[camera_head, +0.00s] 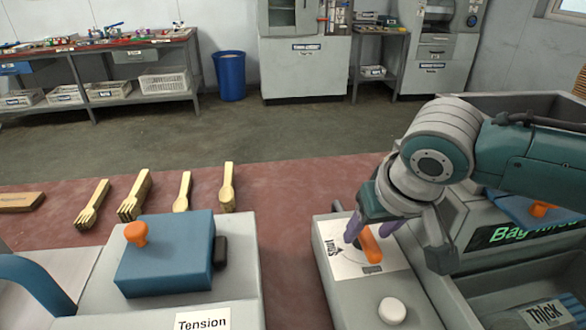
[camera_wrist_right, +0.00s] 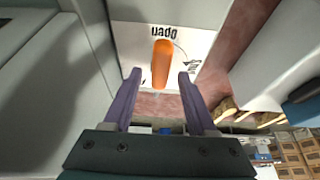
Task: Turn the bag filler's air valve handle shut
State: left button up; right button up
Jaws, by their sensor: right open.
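The orange valve handle (camera_head: 370,246) stands on a white label plate (camera_head: 340,264) on a grey housing. "Shut" is printed at the plate's left, and smaller text sits at its near edge. In the right wrist view the handle (camera_wrist_right: 161,62) lies in line with the "Open" mark, and "Shut" with a curved arrow is off to the right. My right gripper (camera_head: 371,229) is open, its purple fingers on either side of the handle. In the wrist view gaps show between both fingertips (camera_wrist_right: 159,78) and the handle. My left gripper is out of view.
A white round knob (camera_head: 392,311) is on the same housing, near the handle. A green "Bag" sign (camera_head: 522,235) and a "Thick" bin (camera_head: 545,312) lie to the right. A blue block (camera_head: 165,262) with an orange knob is left. Wooden utensils (camera_head: 135,195) lie behind on the red surface.

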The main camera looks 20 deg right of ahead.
jog(key=shift+c, duration=0.3)
grip_shut()
dwell(0.3)
